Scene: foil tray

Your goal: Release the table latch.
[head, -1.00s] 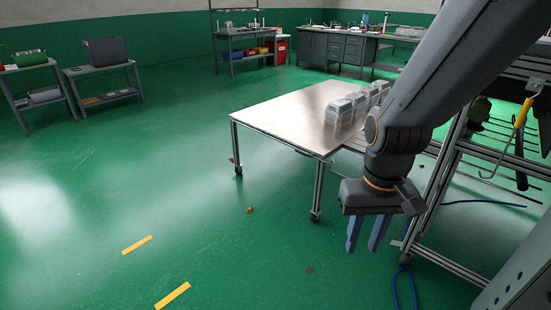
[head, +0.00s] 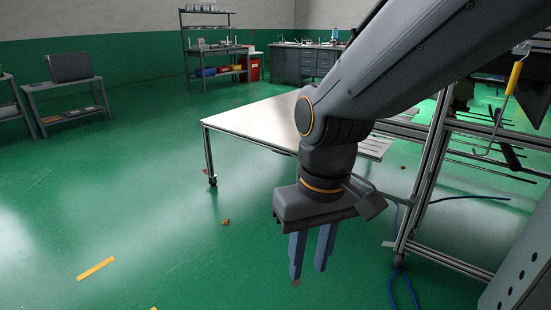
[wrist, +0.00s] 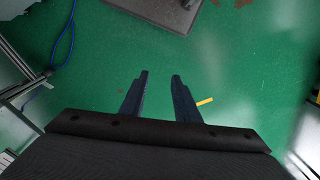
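The metal-topped table (head: 245,118) stands on legs with casters ahead of me, partly hidden behind my arm. A small red part shows low by its near left leg; I cannot tell for sure whether it is the latch. No other latch is clearly visible. My gripper (head: 309,272) hangs pointing down, in front of the table and apart from it. In the wrist view my gripper (wrist: 160,75) has its two fingers spread, with only green floor between them.
A metal-frame rack with a yellow-handled hook (head: 514,78) stands close on the right. A blue cable (head: 393,290) lies on the floor beside it. Benches and shelves line the back.

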